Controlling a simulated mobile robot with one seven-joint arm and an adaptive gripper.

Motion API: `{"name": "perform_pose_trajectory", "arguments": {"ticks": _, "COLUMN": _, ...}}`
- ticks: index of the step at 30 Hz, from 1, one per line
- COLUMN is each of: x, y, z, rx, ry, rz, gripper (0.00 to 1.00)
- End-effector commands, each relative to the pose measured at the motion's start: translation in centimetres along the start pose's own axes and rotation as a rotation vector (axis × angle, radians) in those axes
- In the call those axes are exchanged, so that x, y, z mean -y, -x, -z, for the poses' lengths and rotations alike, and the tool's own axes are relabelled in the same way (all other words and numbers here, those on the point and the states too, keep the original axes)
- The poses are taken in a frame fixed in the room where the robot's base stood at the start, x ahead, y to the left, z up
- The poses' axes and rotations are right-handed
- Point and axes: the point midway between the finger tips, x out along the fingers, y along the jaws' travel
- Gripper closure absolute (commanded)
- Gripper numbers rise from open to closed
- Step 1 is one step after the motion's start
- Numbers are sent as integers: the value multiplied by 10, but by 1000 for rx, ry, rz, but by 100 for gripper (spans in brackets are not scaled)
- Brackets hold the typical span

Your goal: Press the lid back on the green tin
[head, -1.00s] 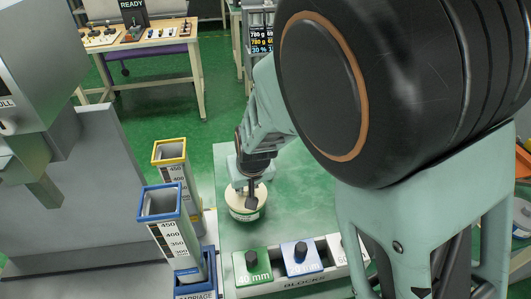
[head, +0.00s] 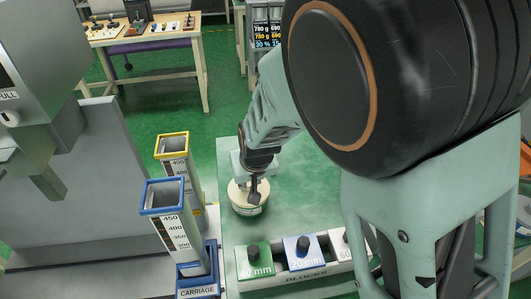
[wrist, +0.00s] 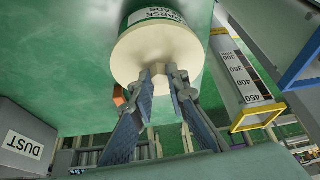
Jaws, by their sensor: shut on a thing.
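The tin (head: 250,210) stands upright on the green table top, with a pale lid (head: 238,192) over its top. In the wrist view the tin (wrist: 158,17) shows a white label reading "...ARSE ...ADS" and green trim, and the round cream lid (wrist: 150,50) faces me. My gripper (head: 255,195) is above the lid. In the wrist view its two fingers (wrist: 165,78) are closed around a small cream knob at the lid's middle. The lid lies against the tin's rim; I cannot tell whether it is fully seated.
A blue-rimmed column (head: 165,196) and a yellow-rimmed column (head: 172,146) stand left of the tin. A block rack (head: 300,277) with green, blue and white blocks is at the table's front. The table (head: 300,175) right of the tin is clear.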

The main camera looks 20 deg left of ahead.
Motion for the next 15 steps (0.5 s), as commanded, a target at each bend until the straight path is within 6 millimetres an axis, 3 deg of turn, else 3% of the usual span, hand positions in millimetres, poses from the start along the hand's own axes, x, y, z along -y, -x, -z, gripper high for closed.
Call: {"name": "perform_pose_trajectory", "arguments": {"ticks": 15, "x": 0, "y": -5, "z": -2, "rx": 0, "ry": 1, "rz": 0, "gripper": 98}}
